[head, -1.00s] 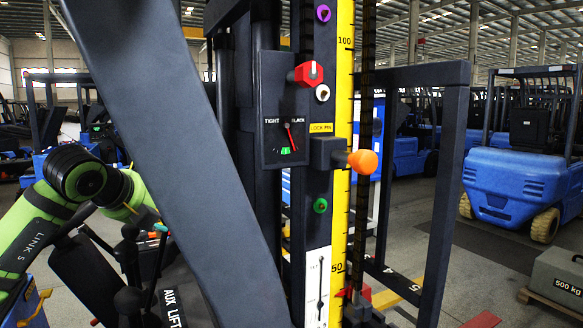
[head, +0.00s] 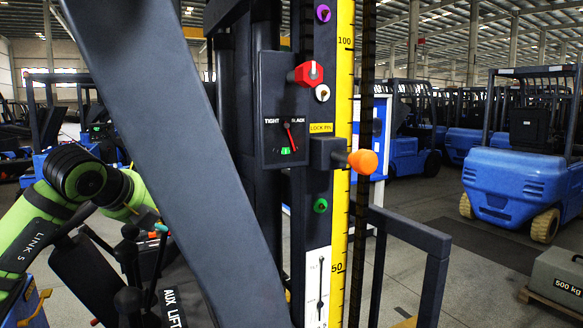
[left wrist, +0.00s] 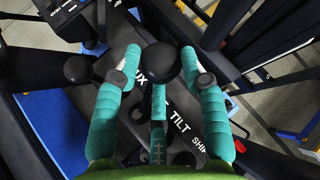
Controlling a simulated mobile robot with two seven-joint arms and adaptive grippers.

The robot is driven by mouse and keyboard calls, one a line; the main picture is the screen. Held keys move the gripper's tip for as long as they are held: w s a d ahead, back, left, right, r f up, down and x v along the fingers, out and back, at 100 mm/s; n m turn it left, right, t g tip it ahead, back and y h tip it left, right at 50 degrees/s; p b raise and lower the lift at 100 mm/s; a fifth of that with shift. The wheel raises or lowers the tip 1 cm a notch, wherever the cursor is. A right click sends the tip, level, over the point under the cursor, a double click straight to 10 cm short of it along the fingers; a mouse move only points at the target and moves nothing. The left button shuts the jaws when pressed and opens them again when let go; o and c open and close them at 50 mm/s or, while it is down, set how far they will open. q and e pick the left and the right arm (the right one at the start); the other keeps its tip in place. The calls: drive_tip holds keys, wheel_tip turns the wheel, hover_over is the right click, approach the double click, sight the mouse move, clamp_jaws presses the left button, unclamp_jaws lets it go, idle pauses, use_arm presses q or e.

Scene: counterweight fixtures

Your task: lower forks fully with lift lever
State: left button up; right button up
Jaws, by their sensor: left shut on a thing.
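My left gripper (left wrist: 160,60) has teal padded fingers, shut around a lever with a round black knob (left wrist: 164,64). The label plate (left wrist: 182,120) behind it reads "UX", "TILT" and "SHI"; the knob hides the word between. In the head view, a slanted dark bar (head: 170,140) hides most of the gripper. The forks are out of sight. A dark carriage frame (head: 412,232) stands low beside the mast, its top bar below the orange lock-pin knob (head: 362,162). My right gripper is not in view.
A yellow scale (head: 344,110) runs up the mast, marked 100 and 50. A gauge (head: 286,137) reads between tight and slack, with its red needle near the middle. Another black lever knob (left wrist: 78,69) stands left of the gripped one. A 500 kg block (head: 556,277) sits at right.

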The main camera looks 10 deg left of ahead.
use_arm(q)
drive_tip(key=shift+a+r, duration=0.2)
drive_tip(key=s+a, duration=0.1)
drive_tip(key=a, duration=0.1)
drive_tip(key=s+a+b, duration=0.1)
drive_tip(key=s+a, duration=0.1)
drive_tip(key=s+a+r, duration=0.1)
drive_tip(key=a, duration=0.1)
drive_tip(key=shift+s, duration=0.4)
drive_tip(key=shift+s+a+r, duration=0.1)
drive_tip(key=shift+a, duration=0.1)
drive_tip(key=shift+r, duration=0.1)
drive_tip(key=o, duration=0.9)
drive_tip(key=p+v, duration=0.1)
drive_tip(key=v, duration=0.8)
drive_tip(key=shift+s, duration=0.35)
drive_tip(key=shift+w, duration=0.1)
